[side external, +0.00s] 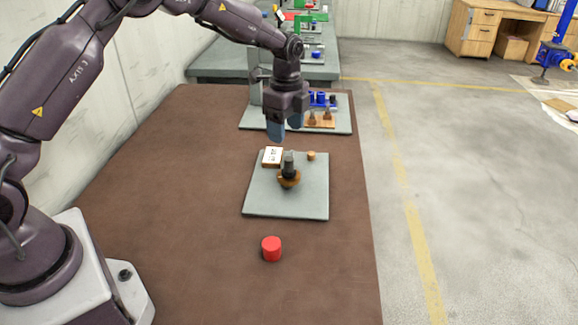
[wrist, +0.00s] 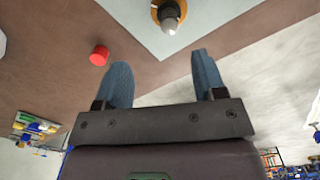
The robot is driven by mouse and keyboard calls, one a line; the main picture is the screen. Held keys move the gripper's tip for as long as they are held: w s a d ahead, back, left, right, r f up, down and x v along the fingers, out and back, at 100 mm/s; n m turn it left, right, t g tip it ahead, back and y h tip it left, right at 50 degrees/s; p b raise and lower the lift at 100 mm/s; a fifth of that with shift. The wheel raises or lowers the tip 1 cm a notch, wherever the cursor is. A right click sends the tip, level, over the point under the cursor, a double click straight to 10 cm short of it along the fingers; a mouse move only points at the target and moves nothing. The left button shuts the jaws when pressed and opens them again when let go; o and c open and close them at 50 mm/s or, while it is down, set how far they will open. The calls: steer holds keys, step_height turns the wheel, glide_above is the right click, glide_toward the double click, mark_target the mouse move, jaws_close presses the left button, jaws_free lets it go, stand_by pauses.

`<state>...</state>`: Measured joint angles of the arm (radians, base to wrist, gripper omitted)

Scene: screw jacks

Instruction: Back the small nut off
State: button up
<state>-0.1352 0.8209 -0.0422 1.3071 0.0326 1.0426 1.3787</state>
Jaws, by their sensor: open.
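A grey plate (side external: 260,198) lies on the brown bench and carries a screw jack (side external: 289,165), which has a dark grey upright post. A brown-gold nut (side external: 288,179) sits around the post's lower part. A smaller gold-brown piece (side external: 311,156) stands behind it to the right; I cannot tell which is the small nut. My gripper (side external: 285,132) is open and empty, above and behind the plate, apart from the jack. In the wrist view, the blue fingers of my gripper (wrist: 162,75) are spread, and the jack's post (wrist: 169,14) shows at the top edge.
A white card on a wooden block (side external: 272,156) stands at the plate's back left. A red cylinder (side external: 271,248) stands on the bench in front of the plate. Behind, another grey plate (side external: 341,124) holds blue and brown parts. The bench's left side is clear.

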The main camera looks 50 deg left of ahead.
mark_target(289, 159)
steer(key=f+m, duration=0.1)
steer(key=f, duration=0.2)
steer(key=f+m, duration=0.1)
steer(key=f, duration=0.3)
steer(key=w+f+m, duration=0.1)
steer(key=f, duration=0.3)
steer(key=shift+f, duration=0.25)
steer(key=shift+a, duration=0.1)
steer(key=c, duration=0.9)
